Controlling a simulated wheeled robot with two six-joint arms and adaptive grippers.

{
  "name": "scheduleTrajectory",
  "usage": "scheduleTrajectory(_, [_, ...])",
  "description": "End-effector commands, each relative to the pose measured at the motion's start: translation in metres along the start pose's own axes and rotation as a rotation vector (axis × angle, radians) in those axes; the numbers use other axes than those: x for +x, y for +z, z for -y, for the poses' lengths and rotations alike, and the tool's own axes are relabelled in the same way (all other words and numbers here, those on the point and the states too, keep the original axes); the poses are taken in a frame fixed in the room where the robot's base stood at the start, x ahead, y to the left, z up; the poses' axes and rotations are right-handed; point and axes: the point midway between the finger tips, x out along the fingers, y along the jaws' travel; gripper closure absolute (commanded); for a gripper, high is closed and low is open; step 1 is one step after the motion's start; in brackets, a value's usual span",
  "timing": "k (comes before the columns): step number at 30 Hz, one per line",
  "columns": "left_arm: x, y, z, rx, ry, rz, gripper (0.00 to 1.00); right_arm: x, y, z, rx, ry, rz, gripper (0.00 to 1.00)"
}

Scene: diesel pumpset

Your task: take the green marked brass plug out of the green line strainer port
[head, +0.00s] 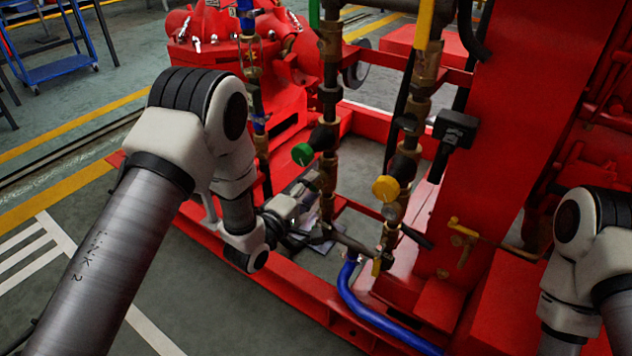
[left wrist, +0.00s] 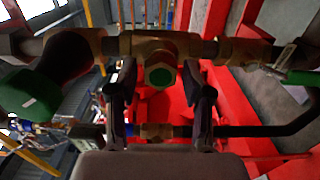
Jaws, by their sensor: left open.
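The green marked brass plug (left wrist: 160,77) sits in the strainer port, facing the left wrist camera, its round green face in a brass rim. The brass strainer body (left wrist: 152,46) lies across that view behind it. My left gripper (left wrist: 159,88) is open, one dark finger on each side of the plug; I cannot tell whether either touches it. In the head view my left gripper (head: 312,188) reaches the lower part of the green line (head: 328,100), below its green knob (head: 302,154). The plug cannot be made out there. My right gripper is out of view.
A yellow-marked line (head: 418,100) with a yellow knob (head: 385,188) stands right of the green line. A blue-marked line (head: 250,60) stands to the left. A blue hose (head: 375,315) runs low in front. The red frame (head: 290,298) surrounds the pipes.

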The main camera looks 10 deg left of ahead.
Motion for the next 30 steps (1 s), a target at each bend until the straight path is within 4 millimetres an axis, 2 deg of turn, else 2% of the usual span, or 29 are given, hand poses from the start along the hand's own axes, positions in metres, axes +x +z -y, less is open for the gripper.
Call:
scheduleTrajectory(23, [-0.0002,0.0002,0.0009,0.000,-0.001,0.000,0.50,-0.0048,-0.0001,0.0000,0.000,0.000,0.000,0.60])
scheduleTrajectory(24, [-0.0002,0.0002,0.0008,0.000,-0.001,0.000,0.57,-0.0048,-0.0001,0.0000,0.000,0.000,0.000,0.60])
scheduleTrajectory(26, [-0.0002,0.0002,0.0008,0.000,-0.001,0.000,0.78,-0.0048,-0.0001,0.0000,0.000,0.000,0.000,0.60])
scheduleTrajectory(27, [-0.0002,0.0002,0.0008,0.000,-0.001,0.000,0.93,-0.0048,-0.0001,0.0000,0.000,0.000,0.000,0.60])
scheduleTrajectory(28, [-0.0002,0.0002,0.0007,0.000,-0.001,0.000,1.00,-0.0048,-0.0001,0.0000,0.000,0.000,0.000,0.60])
scheduleTrajectory(30, [-0.0002,0.0002,0.0007,0.000,-0.001,0.000,1.00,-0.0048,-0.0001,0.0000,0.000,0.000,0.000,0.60])
